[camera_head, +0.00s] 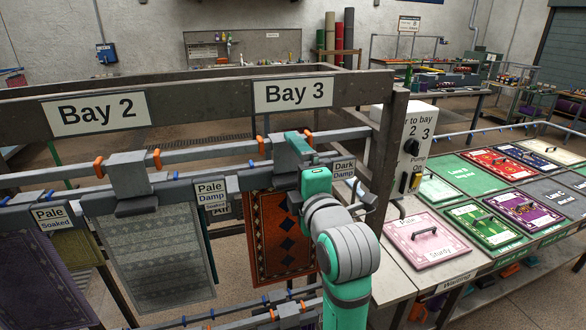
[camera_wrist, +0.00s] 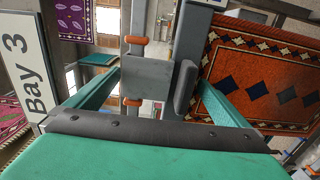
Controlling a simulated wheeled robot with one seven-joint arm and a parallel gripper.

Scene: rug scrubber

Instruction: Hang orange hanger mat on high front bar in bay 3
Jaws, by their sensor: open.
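The orange mat (camera_head: 270,235), patterned with dark diamonds, hangs below the rail under the Bay 3 sign (camera_head: 293,94). It also shows at the right of the wrist view (camera_wrist: 255,70). Its grey hanger block (camera_wrist: 147,82) sits at the bar between two orange markers, in line with the high front bar (camera_head: 210,152). My teal gripper (camera_head: 300,147) is at this block. In the wrist view the open fingers (camera_wrist: 155,95) stand on either side of the block, seemingly apart from it. My arm hides part of the mat and the block in the head view.
A grey mat (camera_head: 160,255) hangs in Bay 2 (camera_head: 98,112) from its own block. A purple mat (camera_head: 40,270) hangs further left. A post (camera_head: 388,145) and a switch box (camera_head: 412,150) stand close right. A table with coloured panels (camera_head: 480,185) lies beyond.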

